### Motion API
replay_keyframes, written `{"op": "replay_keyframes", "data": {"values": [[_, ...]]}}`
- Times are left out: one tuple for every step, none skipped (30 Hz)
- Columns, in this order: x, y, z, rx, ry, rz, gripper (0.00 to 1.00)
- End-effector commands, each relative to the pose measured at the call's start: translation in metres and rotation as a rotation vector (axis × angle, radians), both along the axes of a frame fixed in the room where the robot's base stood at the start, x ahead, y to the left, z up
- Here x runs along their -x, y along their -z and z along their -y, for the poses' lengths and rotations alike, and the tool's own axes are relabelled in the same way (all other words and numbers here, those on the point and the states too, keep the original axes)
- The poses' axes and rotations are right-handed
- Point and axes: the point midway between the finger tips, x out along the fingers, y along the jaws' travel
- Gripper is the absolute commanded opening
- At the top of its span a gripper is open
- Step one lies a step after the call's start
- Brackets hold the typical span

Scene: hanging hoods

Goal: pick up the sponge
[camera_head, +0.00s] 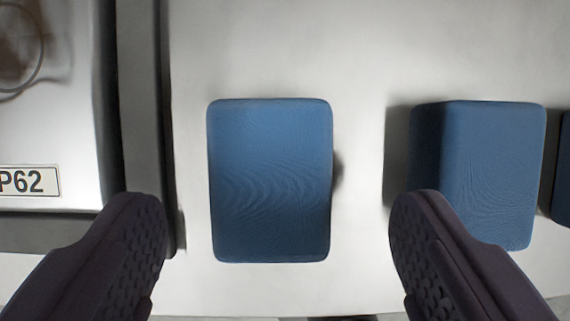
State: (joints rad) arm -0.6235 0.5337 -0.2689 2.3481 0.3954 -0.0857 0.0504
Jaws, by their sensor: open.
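A blue sponge-like block (270,180) with rounded corners lies on a pale surface (350,50), near the middle of the view. A second, similar blue block (490,170) is to its right, partly behind my right finger. The picture does not show which one is the sponge meant. My gripper (278,215) is open, with one dark textured finger on each side of the middle block. Nothing shows between the fingers except that block, and I see no contact with it. The height of the fingers above it is hard to tell.
A dark grey raised frame (145,100) runs along the left, beside a white panel with a "P62" label (30,182). A third blue piece (564,170) is cut off at the right edge. The pale surface is bare above the blocks.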

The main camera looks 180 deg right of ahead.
Motion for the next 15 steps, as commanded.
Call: {"op": "replay_keyframes", "data": {"values": [[-0.003,0.010,-0.001,0.000,0.000,-0.001,0.81],[-0.006,0.014,-0.001,-0.001,0.000,0.000,0.81],[-0.009,0.021,-0.002,-0.001,0.000,0.000,0.81],[-0.011,0.026,-0.003,-0.001,0.000,-0.001,0.81],[-0.013,0.031,-0.002,0.000,0.001,-0.001,0.81],[-0.016,0.036,-0.002,0.000,0.001,0.000,0.81],[-0.017,0.038,-0.002,-0.001,0.001,0.000,0.81],[-0.018,0.040,-0.002,-0.001,0.000,0.000,0.81],[-0.019,0.040,-0.002,-0.001,0.000,0.000,0.81],[-0.019,0.040,-0.002,-0.002,-0.001,0.000,0.81],[-0.019,0.039,-0.002,-0.001,-0.002,0.000,0.81],[-0.019,0.039,-0.002,-0.001,-0.002,0.000,0.81],[-0.019,0.038,-0.002,-0.001,-0.002,0.001,0.81],[-0.019,0.038,-0.002,-0.001,-0.002,0.001,0.81],[-0.019,0.038,-0.002,-0.001,-0.002,0.001,0.74]]}}
